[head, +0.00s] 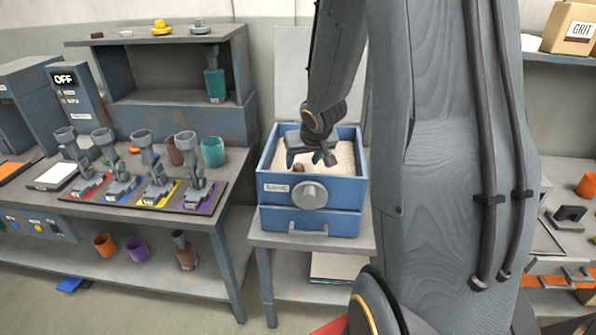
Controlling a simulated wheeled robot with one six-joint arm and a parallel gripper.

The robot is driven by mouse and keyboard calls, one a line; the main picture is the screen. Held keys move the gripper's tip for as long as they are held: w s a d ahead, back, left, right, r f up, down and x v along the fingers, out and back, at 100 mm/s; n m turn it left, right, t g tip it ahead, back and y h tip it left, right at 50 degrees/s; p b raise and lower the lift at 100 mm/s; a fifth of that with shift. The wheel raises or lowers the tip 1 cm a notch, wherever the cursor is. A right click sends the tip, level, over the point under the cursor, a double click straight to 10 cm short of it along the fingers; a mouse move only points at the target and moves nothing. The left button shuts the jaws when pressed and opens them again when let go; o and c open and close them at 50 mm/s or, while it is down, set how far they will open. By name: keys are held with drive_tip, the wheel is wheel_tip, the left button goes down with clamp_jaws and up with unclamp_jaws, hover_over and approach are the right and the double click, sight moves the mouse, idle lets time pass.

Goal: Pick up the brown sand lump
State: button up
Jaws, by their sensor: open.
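A small brown lump (298,168) lies on the pale sand in the blue box (335,193), near its front wall. My gripper (309,161) is over the box, pointing down, with its jaws apart and nothing seen between them. The lump shows just below the gripper, near its left finger. I cannot tell how much height is between the fingertips and the sand. Part of the lump may be hidden by the box's front wall.
The box stands on a small grey table (262,238), with its lid (290,75) raised behind. To the left, a bench (120,207) carries several grey clamp-like stands on coloured bases and some cups. My arm hides much of the right side.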

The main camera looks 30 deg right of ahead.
sight(299, 167)
drive_tip(key=b+x, duration=0.1)
drive_tip(key=x, duration=0.5)
drive_tip(key=shift+c, duration=0.2)
drive_tip(key=shift+r, duration=0.1)
drive_tip(key=c, duration=1.2)
drive_tip(key=shift+o, duration=0.2)
